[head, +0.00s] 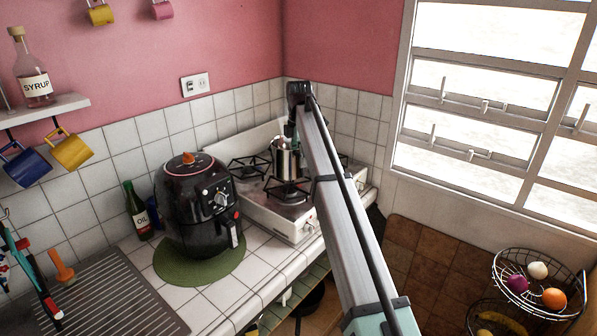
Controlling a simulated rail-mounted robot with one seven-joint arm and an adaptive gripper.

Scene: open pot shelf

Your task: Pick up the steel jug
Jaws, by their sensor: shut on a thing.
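The steel jug (283,165) is a shiny metal vessel at the gas stove (272,212), over the burner grates near the middle of the picture. My gripper (291,138) is at the jug's upper part, pointing down, and is shut on it. My arm crosses in front and hides the jug's right side. The jug looks upright. I cannot tell whether its base touches the grate.
A black air fryer (195,205) stands on a green mat (165,268) left of the stove, beside an oil bottle (138,212). Tiled walls close in behind. A wire fruit basket (497,272) is at the lower right.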

